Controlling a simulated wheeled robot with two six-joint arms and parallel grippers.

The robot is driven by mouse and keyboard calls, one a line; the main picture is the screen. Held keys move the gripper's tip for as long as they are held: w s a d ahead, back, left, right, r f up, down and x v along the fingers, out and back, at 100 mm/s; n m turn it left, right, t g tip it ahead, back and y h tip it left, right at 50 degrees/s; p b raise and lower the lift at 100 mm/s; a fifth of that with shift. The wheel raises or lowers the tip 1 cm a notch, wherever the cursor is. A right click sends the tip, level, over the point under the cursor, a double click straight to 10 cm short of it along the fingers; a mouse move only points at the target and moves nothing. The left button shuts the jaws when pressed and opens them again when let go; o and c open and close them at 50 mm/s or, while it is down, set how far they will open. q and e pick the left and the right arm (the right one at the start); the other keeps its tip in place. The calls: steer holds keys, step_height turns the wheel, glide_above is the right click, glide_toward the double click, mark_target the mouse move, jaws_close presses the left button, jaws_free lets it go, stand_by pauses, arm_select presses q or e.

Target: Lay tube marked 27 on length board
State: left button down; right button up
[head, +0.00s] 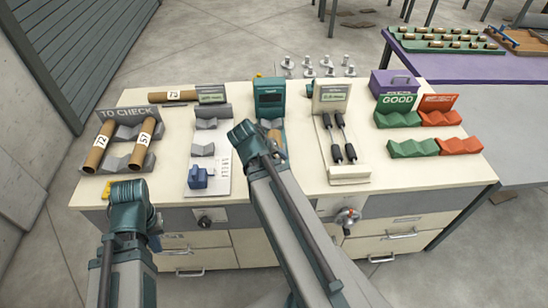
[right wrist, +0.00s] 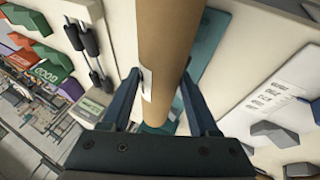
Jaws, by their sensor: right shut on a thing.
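My right gripper (right wrist: 160,100) is shut on a brown cardboard tube (right wrist: 172,45). Only the edge of the tube's white label shows, so its number cannot be read. In the head view a bit of this tube (head: 277,137) shows beside my right wrist, in front of the teal instrument; the right fingers are hidden there. A white board with printed marks (head: 222,172), a grey cradle and a blue block, which looks like the length board, lies left of my right wrist with no tube on it. My left gripper (head: 130,192) is at the front left; its fingers cannot be made out.
Tubes marked 72 (head: 99,147) and 57 (head: 145,144) lie on the TO CHECK rack (head: 127,161). Another labelled tube (head: 172,95) lies behind it. A teal instrument (head: 269,97), a gauge with black rollers (head: 331,97), and green (head: 413,148) and red cradles (head: 461,146) stand rightward.

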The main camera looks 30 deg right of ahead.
mark_target(275, 158)
steer(key=shift+s, duration=0.15)
arm_select(q)
steer(key=shift+s+a+r, duration=0.15)
steer(key=shift+s+a, duration=0.2)
steer(key=shift+s, duration=0.05)
arm_select(e)
steer(key=shift+s+a+r, duration=0.15)
steer(key=shift+s+a, duration=0.1)
steer(key=shift+s, duration=0.05)
arm_select(q)
steer(key=shift+w+r+p, duration=0.1)
steer(key=shift+r+p, duration=0.05)
steer(key=shift+p, duration=0.15)
arm_select(e)
steer(key=shift+w+r, duration=0.1)
